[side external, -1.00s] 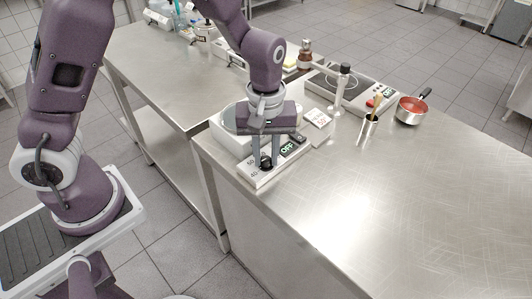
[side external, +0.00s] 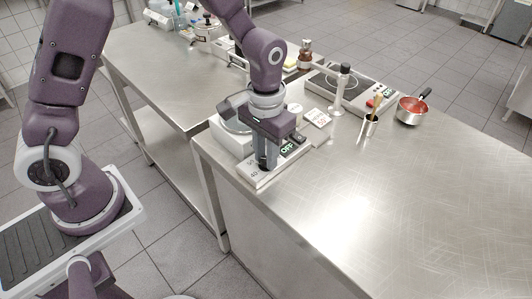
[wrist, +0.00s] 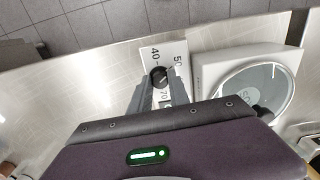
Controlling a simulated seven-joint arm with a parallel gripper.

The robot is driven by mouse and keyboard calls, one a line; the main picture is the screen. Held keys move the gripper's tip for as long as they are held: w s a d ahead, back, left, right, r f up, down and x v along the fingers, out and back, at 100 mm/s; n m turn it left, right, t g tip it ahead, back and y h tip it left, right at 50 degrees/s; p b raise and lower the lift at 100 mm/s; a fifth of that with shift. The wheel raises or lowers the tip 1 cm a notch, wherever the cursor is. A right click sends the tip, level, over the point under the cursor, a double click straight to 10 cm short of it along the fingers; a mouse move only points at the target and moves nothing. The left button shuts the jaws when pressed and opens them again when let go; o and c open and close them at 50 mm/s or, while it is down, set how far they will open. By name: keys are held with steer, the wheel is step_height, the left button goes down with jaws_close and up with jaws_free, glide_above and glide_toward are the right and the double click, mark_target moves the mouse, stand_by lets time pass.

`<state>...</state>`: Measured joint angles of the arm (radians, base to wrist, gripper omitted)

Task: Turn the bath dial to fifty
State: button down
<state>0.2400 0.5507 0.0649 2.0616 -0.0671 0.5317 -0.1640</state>
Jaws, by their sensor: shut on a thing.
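The dial's pointer is too small to read surely. The white bath (wrist: 201,72) with a round glassy top stands beside the panel. A dark display (side external: 287,148) on the panel reads OFF.
A card (side external: 318,117) stands behind the panel. A hotplate unit (side external: 350,92) with a red button, a metal cup (side external: 369,127) and a red-filled pan (side external: 410,111) stand further along the steel counter. The counter's front right (side external: 420,210) is clear.

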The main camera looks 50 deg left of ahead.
steer(key=shift+m, duration=0.6)
steer(key=c, duration=1.2)
jaws_free()
steer(key=shift+c, duration=0.2)
step_height(320, 180, up, 7)
steer(key=shift+r, duration=0.1)
